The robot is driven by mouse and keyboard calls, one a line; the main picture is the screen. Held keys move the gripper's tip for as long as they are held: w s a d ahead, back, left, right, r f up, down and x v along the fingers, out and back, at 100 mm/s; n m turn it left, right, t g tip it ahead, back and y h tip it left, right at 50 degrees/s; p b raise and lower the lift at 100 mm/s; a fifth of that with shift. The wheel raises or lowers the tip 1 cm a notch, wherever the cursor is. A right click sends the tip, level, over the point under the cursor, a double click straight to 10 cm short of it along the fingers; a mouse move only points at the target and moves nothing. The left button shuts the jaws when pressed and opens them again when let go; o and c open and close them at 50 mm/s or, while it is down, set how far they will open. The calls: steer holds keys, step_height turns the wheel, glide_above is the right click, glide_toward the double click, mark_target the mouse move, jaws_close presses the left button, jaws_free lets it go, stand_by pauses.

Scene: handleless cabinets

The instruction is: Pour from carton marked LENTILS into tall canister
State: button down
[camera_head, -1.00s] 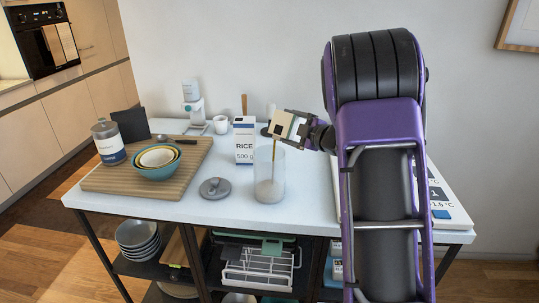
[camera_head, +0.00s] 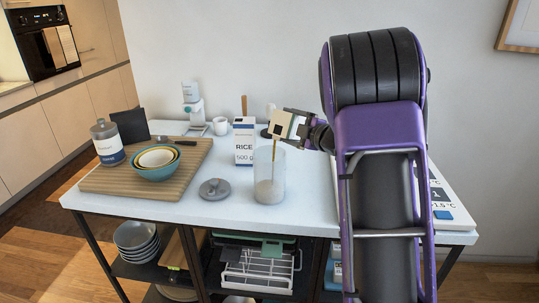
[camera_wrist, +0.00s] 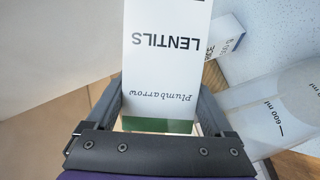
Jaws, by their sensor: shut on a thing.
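My gripper (camera_head: 297,127) is shut on the carton marked LENTILS (camera_head: 281,124), which is tilted over the tall canister. In the wrist view the carton (camera_wrist: 165,60) shows its LENTILS label upside down between my fingers. The tall clear canister (camera_head: 270,177) stands upright and open on the white table. A thin brown stream falls from the carton into the canister, and some contents lie in its lower part. The canister's side with a 600 ml mark shows in the wrist view (camera_wrist: 285,105). A grey lid (camera_head: 214,189) lies on the table left of the canister.
A RICE carton (camera_head: 244,141) stands just behind and left of the canister. A wooden board (camera_head: 110,182) at the left holds nested bowls (camera_head: 155,171) and a labelled jar (camera_head: 107,143). A scale (camera_head: 451,205) sits at the right, partly behind my arm.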

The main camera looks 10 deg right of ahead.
mark_target(289, 125)
steer(key=shift+s+a+r+n+b, duration=0.1)
steer(key=shift+r+n+b, duration=0.4)
steer(key=shift+b, duration=0.4)
stand_by(0.6)
steer(key=shift+s+a+r+n+t+b, duration=0.25)
steer(key=shift+s+a+n+t+b, duration=0.15)
steer(key=shift+s+a+n+b, duration=0.45)
stand_by(1.1)
steer(key=shift+r+n+b, duration=0.2)
steer(key=shift+n+b, duration=0.35)
steer(key=shift+b, duration=0.8)
stand_by(0.4)
steer(key=shift+r, duration=0.1)
